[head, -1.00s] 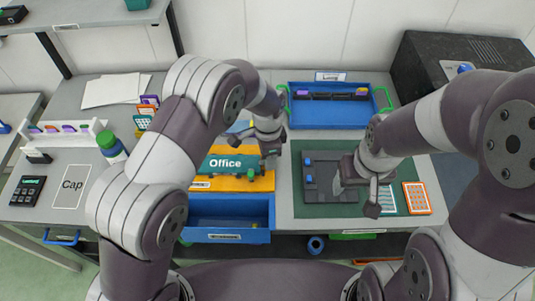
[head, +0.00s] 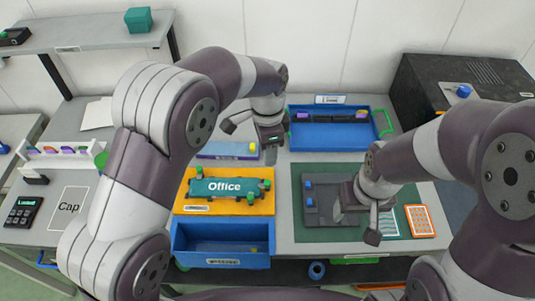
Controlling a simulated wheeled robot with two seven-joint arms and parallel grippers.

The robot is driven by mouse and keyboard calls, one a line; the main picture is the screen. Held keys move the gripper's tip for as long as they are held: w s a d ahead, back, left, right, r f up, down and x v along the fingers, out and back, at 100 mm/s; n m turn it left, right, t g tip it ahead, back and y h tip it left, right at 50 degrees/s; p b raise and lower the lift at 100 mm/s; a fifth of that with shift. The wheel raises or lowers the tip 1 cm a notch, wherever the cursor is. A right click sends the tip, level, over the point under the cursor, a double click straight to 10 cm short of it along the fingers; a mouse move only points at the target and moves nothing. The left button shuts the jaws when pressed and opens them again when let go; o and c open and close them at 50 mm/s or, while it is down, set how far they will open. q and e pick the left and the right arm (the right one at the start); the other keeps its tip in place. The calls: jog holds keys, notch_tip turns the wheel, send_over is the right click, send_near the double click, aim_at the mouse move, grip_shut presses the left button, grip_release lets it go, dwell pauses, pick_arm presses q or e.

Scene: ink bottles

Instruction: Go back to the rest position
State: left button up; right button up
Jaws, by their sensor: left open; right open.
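My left gripper (head: 270,153) is open and empty. It hangs over the table behind the orange board, near the left end of the blue tray. My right gripper (head: 374,222) is open and sits over the right part of the green mat (head: 325,233), beside the dark grey fixture (head: 318,215). I see nothing held in either gripper. Both arms reach in over the table from the sides.
A teal "Office" plate (head: 215,187) lies on an orange board (head: 250,207), with an open blue drawer (head: 190,262) in front. A blue tray (head: 325,140) stands behind. A black box (head: 430,90) is at the back right. A "Cap" card (head: 68,208) lies left.

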dwell(0.4)
pick_arm(q)
jog(key=s+a+n+t, duration=0.1)
jog(key=s+a+n, duration=1.4)
jog(key=a, duration=0.3)
jog(key=shift+s+f, duration=0.45)
jog(key=shift+s, duration=0.05)
jog(key=shift+s+a, duration=0.1)
